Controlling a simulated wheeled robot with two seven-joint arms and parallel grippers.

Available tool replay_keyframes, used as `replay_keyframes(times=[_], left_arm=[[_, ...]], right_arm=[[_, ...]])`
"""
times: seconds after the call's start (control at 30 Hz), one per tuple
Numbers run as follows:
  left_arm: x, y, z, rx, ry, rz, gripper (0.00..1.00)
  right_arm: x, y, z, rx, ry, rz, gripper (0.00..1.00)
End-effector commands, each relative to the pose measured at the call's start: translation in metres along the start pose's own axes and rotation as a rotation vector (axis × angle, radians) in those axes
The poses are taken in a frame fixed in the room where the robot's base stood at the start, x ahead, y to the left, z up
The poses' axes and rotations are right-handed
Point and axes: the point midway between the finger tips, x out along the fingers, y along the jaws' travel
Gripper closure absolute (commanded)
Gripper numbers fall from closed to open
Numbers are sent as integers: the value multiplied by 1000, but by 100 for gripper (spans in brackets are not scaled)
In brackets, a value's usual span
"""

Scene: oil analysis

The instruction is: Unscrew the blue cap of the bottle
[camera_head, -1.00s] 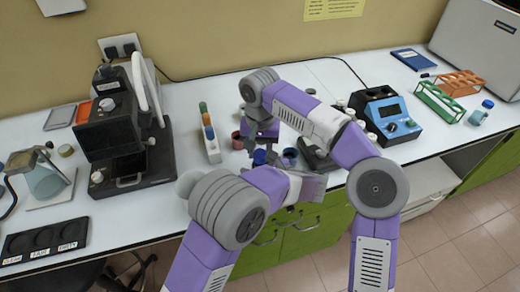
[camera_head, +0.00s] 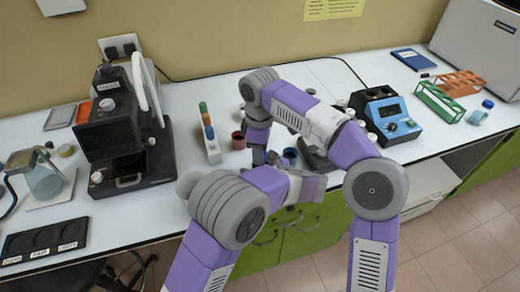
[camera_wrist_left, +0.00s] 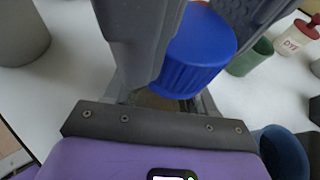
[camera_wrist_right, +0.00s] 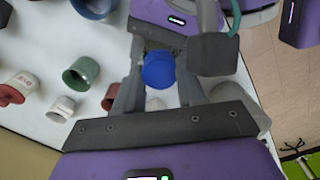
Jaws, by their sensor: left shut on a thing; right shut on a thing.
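The ridged blue cap (camera_wrist_left: 195,50) is large in the left wrist view, with grey fingers on both sides. It also shows between the fingers in the right wrist view (camera_wrist_right: 158,70). My right gripper (camera_head: 258,157) points down from above and is shut on the cap. My left gripper (camera_wrist_left: 160,98) comes in from the side, below the cap, and is shut on the bottle. The bottle is mostly hidden by fingers; only a dark brownish part shows under the cap. In the head view my arms hide the cap and bottle.
A green cup (camera_wrist_right: 82,73), a red-capped DYE bottle (camera_wrist_right: 18,87) and a white cup (camera_wrist_right: 62,108) stand close by. A dark blue cup (camera_wrist_left: 284,152) is near my left gripper. A black instrument (camera_head: 122,130) stands left and a blue device (camera_head: 388,115) right.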

Motion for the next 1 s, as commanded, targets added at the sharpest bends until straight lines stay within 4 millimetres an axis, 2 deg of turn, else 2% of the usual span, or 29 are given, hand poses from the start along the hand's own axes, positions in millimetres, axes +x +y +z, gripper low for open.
replay_keyframes(times=[0.3,0.33,0.5,0.77,1.0], left_arm=[[0,0,0,-1,-1,0,100],[0,0,0,-1,-1,0,100],[0,0,0,-1,-1,0,100],[0,0,0,0,-1,0,100],[0,0,0,0,0,0,100]], right_arm=[[0,0,0,-17,0,0,97],[0,0,0,-17,0,0,58],[0,0,0,-16,0,0,35],[-2,0,0,-15,0,1,35],[-31,0,-1,-15,3,2,35]])
